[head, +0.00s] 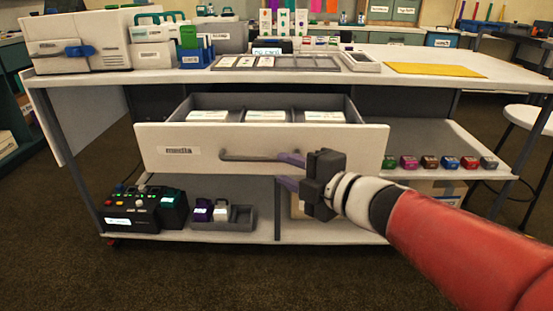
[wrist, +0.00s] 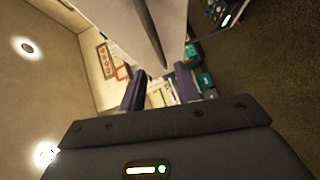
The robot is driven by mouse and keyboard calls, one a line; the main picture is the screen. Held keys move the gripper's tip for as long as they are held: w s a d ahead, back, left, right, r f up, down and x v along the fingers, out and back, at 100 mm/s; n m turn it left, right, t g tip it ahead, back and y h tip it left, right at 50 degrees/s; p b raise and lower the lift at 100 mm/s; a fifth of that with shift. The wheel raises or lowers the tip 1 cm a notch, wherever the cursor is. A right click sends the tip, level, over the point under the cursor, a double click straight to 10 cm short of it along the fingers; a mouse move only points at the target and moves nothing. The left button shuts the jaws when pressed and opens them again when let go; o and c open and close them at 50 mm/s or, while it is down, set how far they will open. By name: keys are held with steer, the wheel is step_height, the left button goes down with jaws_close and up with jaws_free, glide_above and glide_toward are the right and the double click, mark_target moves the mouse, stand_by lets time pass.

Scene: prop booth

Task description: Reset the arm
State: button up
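My gripper (head: 282,170) is in front of the white drawer (head: 350,148), near the right end of its dark bar handle (head: 250,156). The two purple fingers are apart with nothing seen held between them. In the head view the upper finger overlaps the handle's right end; I cannot tell whether it touches. The wrist view also shows the spread fingers (wrist: 161,80), with the handle (wrist: 150,32) running just beyond them. The drawer is pulled out and holds white-topped items in compartments. My red and white arm reaches in from the lower right.
The workbench top (head: 430,66) carries a white machine (head: 70,45), a compartment tray (head: 277,62) and a yellow mat (head: 433,70). Several small coloured blocks sit on the right shelf. A black control box (head: 145,210) stands on the lower shelf. A white stool (head: 530,118) is at right.

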steer(key=shift+s+d, duration=0.1)
steer(key=shift+s, duration=0.05)
steer(key=s+d+m+t+h+p, duration=0.1)
steer(key=d+m+t+h, duration=0.1)
steer(key=d+m+h, duration=1.15)
steer(key=s+f+m+g+y, duration=0.1)
steer(key=s+f+m+g, duration=0.3)
steer(key=s, duration=0.3)
steer(key=s+a+f+m+g+y+p, duration=0.1)
steer(key=s+f+m+g, duration=0.3)
steer(key=s+m, duration=0.3)
steer(key=shift+s+a+f, duration=0.25)
steer(key=shift+s+f, duration=0.45)
steer(key=shift+m, duration=0.25)
